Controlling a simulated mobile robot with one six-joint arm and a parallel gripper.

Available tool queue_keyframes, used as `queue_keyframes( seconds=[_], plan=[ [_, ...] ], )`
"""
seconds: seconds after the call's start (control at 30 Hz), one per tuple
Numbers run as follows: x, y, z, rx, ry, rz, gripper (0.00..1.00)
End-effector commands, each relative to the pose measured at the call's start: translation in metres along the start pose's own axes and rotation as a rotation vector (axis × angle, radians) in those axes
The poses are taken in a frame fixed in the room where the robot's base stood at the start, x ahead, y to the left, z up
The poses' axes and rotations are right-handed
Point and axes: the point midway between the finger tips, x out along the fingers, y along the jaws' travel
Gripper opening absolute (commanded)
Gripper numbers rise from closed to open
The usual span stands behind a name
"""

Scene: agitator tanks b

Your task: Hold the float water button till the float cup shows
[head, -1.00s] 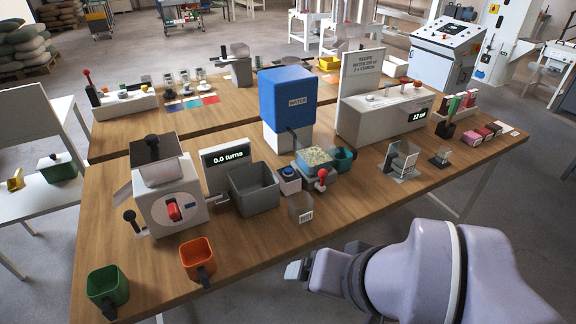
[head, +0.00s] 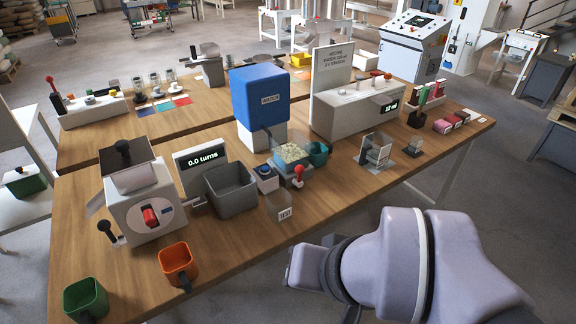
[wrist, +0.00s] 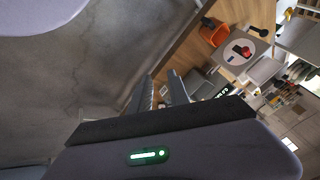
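The blue water tank (head: 260,97), labelled WATER, stands mid-table on a pale base. In front of it a blue button (head: 265,171) sits on a small box beside the grey bin (head: 231,191). Which vessel is the float cup is unclear; a clear cup marked TEST (head: 281,208) stands near the front edge, and a teal cup (head: 317,153) stands beside a tray of pale bits (head: 291,154). My gripper is off the table's front edge, touching nothing. In the wrist view its two fingers (wrist: 161,76) are apart with nothing between them.
A red-knobbed lever (head: 299,175) stands close right of the button. A crank machine (head: 141,205), orange cup (head: 178,263) and green cup (head: 86,299) are at left. A grey machine reading 12 ml (head: 365,108) is at right.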

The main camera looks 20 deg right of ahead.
Motion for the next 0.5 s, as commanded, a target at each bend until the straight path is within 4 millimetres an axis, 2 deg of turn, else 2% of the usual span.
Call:
queue_keyframes(
  seconds=[0.03, 0.1, 0.5],
  plan=[
    [0.0000, 0.0000, 0.0000, 0.000, 0.000, 0.000, 0.10],
    [0.0000, 0.0000, 0.0000, 0.000, 0.000, 0.000, 0.00],
    [0.0000, 0.0000, 0.0000, 0.000, 0.000, 0.000, 0.00]
  ],
)
